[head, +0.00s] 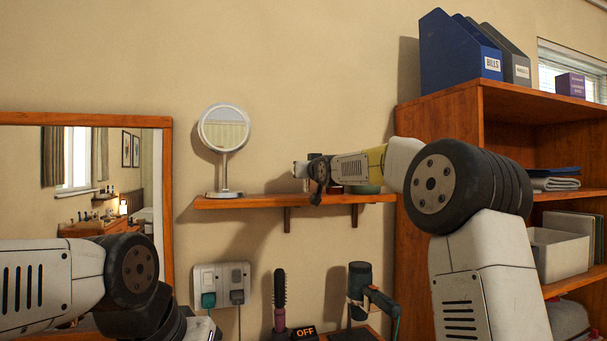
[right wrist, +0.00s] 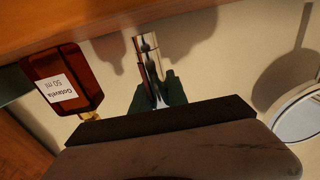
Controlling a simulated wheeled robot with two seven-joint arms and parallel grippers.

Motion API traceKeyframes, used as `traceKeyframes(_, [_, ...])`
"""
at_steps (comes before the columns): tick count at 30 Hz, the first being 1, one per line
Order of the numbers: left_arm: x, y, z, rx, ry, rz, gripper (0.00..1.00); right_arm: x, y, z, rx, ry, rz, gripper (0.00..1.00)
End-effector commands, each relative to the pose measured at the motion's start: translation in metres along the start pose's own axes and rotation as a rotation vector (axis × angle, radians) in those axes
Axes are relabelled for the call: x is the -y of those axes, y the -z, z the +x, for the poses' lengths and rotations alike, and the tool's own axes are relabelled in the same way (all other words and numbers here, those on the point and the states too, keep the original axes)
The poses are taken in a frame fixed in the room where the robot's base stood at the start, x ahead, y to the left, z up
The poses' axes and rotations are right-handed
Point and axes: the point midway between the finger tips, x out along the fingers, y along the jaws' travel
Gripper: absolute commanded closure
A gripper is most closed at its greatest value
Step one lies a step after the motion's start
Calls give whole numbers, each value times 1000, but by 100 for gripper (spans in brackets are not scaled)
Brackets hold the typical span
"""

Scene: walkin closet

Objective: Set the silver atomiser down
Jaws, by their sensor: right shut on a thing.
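The silver atomiser (right wrist: 149,62) is a shiny slim cylinder held in my right gripper (right wrist: 158,92), whose dark green fingers close on it in the right wrist view. In the head view my right gripper (head: 318,180) is over the wooden wall shelf (head: 250,203), right of the round mirror. The atomiser is small and mostly hidden there. Its far end is close to the shelf in the right wrist view; I cannot tell whether it touches. My left arm comes in at lower left, with its gripper out of view.
A round mirror (head: 224,130) stands on the shelf's left end. An amber bottle (right wrist: 62,80) is beside the atomiser in the right wrist view. A green item (head: 362,189) is partly hidden behind my right arm. A wooden bookcase (head: 440,110) bounds the right side.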

Motion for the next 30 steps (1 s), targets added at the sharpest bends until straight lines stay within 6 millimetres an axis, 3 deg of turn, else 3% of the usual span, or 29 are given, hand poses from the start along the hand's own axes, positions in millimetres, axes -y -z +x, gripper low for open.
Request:
traceKeyframes(14, [0,0,0,0,0,0,64,-1,-11,5,-1,1,0,100])
traceKeyframes(15, [0,0,0,0,0,0,64,-1,-12,5,0,1,0,79])
traceKeyframes(18, [0,0,0,0,0,0,64,-1,-12,5,-1,1,0,59])
traceKeyframes(30, [0,0,0,0,0,0,64,-1,-8,2,-2,0,0,59])
